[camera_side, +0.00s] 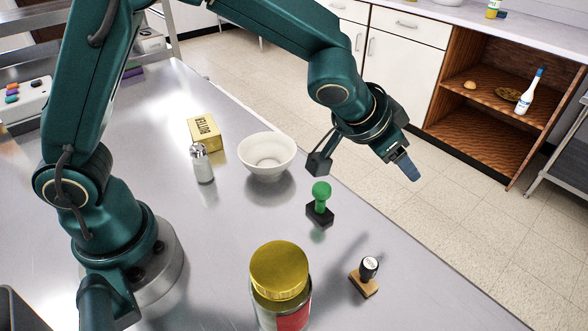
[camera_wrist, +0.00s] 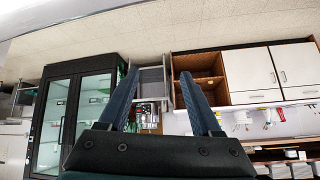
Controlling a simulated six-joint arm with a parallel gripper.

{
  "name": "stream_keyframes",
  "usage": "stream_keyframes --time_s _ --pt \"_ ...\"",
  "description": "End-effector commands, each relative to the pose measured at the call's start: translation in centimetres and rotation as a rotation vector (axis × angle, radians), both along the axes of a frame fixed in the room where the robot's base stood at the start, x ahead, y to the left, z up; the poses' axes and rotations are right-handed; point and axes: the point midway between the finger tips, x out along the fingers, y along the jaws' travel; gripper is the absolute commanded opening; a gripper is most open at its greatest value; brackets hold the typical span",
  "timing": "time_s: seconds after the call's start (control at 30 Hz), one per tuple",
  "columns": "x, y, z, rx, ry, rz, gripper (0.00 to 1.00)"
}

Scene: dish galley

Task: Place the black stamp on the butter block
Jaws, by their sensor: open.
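A stamp with a black handle (camera_side: 369,265) and a tan wooden base stands upright on the metal counter, at the lower right in the side view. The yellow butter block (camera_side: 205,133) lies on the counter at the upper left, behind a shaker. My gripper (camera_side: 407,167) is up in the air past the counter's right edge, apart from both things. In the wrist view my gripper (camera_wrist: 160,82) has its two blue fingers spread with nothing between them. Neither the stamp nor the butter shows in the wrist view.
A green-handled stamp with a black base (camera_side: 320,204) stands between the black-handled stamp and a white bowl (camera_side: 267,157). A shaker (camera_side: 202,164) is in front of the butter. A gold-lidded jar (camera_side: 279,272) stands at the front. The counter's right side around the black-handled stamp is clear.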

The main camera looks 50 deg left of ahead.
Motion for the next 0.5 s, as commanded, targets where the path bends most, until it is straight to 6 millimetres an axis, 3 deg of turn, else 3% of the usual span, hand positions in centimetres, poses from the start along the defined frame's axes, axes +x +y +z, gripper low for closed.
stream_keyframes --time_s 0.2,0.5 --pt "-4.6 -3.3 0.6 -0.03 0.254 0.187 0.66" --pt "-11.1 -6.4 1.9 -0.033 0.515 0.266 0.66"
